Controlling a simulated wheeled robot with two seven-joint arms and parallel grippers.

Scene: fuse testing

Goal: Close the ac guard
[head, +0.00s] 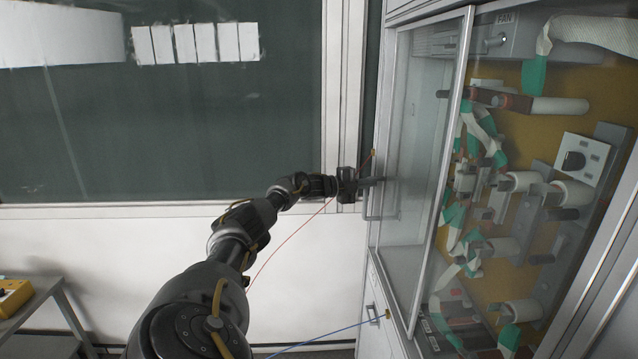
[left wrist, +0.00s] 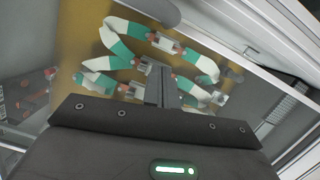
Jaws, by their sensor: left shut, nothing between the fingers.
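The ac guard (head: 412,150) is a framed clear panel on the front of the cabinet in the head view. It stands partly across the left part of the opening, with an upright handle (head: 368,199) on its left side. The right part of the opening is uncovered. My left gripper (head: 380,181) is shut and empty, at the handle beside the panel's left edge. I cannot tell whether it touches the handle. In the left wrist view its fingers (left wrist: 161,88) show in front of the panel, with the fuses behind. My right gripper is not in view.
Behind the opening are fuses with green and white wrapping (head: 478,140) on a yellow board (head: 590,95), under a box marked FAN (head: 500,38). A red wire (head: 295,232) and a blue wire (head: 330,334) run to the cabinet's left edge. A side table (head: 45,290) stands at lower left.

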